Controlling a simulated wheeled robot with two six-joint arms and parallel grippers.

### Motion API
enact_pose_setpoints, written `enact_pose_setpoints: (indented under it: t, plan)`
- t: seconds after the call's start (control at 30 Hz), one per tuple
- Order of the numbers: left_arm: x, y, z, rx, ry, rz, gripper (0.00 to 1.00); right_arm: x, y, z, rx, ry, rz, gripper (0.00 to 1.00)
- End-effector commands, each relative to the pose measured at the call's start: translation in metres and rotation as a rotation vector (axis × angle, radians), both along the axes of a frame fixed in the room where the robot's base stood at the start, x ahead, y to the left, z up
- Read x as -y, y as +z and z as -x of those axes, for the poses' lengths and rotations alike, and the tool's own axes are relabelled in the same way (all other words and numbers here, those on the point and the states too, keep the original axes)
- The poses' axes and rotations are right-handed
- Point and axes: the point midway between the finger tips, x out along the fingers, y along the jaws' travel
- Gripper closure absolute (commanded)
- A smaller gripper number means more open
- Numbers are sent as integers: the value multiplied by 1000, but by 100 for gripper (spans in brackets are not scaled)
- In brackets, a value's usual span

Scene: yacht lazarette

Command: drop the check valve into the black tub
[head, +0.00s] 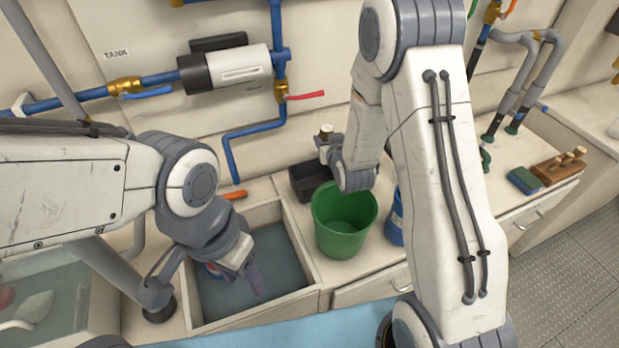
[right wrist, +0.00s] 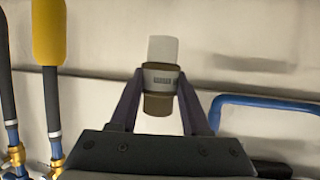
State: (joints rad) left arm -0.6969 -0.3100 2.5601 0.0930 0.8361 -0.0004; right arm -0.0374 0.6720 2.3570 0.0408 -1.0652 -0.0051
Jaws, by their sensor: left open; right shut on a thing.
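The check valve (right wrist: 160,78) is between the fingers of my right gripper (right wrist: 160,88) in the right wrist view. It has a pale top, a grey band and a brown lower part, and stands roughly upright. In the head view the valve (head: 326,131) shows small at the end of my right gripper (head: 328,145), above or just behind the black tub (head: 303,187); the exact offset is hard to tell. The tub stands on the counter, partly hidden behind the green bucket and my right wrist. My left gripper (head: 257,280) is open over the sunken bin.
A green bucket (head: 338,240) stands in front of the tub, with a blue container (head: 395,220) beside it. Blue pipes (head: 240,132) and a pump (head: 225,68) line the wall behind.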

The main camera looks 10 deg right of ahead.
Motion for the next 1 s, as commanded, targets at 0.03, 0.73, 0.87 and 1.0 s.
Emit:
enact_pose_setpoints:
  t: [0.03, 0.73, 0.87, 1.0]
  plan:
    - [0, -3, 0, 0, 0, 0, 50, -2, -4, -1, 1, 3, 0, 100]
    - [0, -41, 0, 0, 0, 0, 50, -16, -62, -3, 1, 21, 0, 100]
    - [0, -40, 0, 0, 0, 0, 50, -15, -61, -3, 1, 19, 0, 100]
    - [0, -40, 0, 0, 0, 0, 50, -14, -61, -3, 1, 18, 0, 34]
